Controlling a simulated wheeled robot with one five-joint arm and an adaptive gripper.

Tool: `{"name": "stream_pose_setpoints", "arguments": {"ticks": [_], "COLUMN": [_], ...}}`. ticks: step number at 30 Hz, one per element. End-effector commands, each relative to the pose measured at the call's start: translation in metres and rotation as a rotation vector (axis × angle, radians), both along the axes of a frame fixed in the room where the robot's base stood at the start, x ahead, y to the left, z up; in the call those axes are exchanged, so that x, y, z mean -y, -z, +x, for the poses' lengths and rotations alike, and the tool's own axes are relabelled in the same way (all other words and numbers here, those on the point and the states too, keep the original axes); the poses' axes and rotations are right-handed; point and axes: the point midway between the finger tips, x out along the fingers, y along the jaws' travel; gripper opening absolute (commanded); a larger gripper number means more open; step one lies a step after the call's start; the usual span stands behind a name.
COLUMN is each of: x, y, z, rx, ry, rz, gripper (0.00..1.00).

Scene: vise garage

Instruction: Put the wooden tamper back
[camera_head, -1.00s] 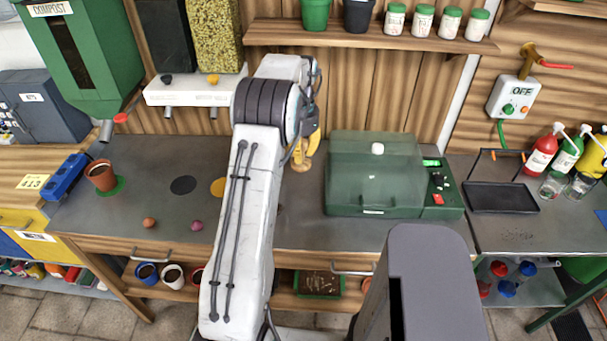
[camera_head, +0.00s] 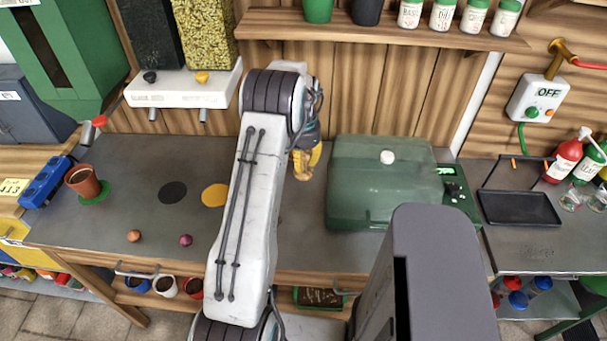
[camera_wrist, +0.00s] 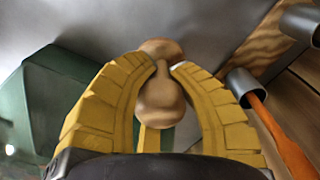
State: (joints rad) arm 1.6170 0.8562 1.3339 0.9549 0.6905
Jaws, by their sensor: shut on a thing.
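My gripper (camera_wrist: 167,68) has yellow ribbed fingers and is shut on the wooden tamper (camera_wrist: 158,103), a light brown piece with a narrow waist and a rounded, bulging end. The fingertips close at its waist. In the head view my gripper (camera_head: 306,160) is in front of the wooden back wall, just left of the green lidded box, and the tamper is mostly hidden there. In the wrist view a metal tube holder (camera_wrist: 241,82) right of the gripper holds an orange-handled tool (camera_wrist: 280,138). A second metal tube (camera_wrist: 300,22) shows at the upper right.
The green lidded box (camera_head: 375,185) stands right of my gripper. A black disc (camera_head: 173,192) and a yellow disc (camera_head: 214,195) lie on the grey bench left of my arm. A pot (camera_head: 83,181) stands farther left. A shelf (camera_head: 385,43) with jars is above.

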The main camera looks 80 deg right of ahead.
Motion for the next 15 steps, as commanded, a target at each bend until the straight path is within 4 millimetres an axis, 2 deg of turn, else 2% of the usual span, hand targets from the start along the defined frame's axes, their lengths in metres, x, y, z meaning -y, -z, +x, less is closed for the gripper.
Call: {"name": "stream_pose_setpoints", "arguments": {"ticks": [10, 15], "x": [0.000, 0.000], "y": [0.019, 0.037], "z": [0.000, 0.000], "rx": [0.000, 0.000], "ry": [-0.001, -0.001], "rz": [0.000, 0.003], "gripper": [0.00, 0.00]}}
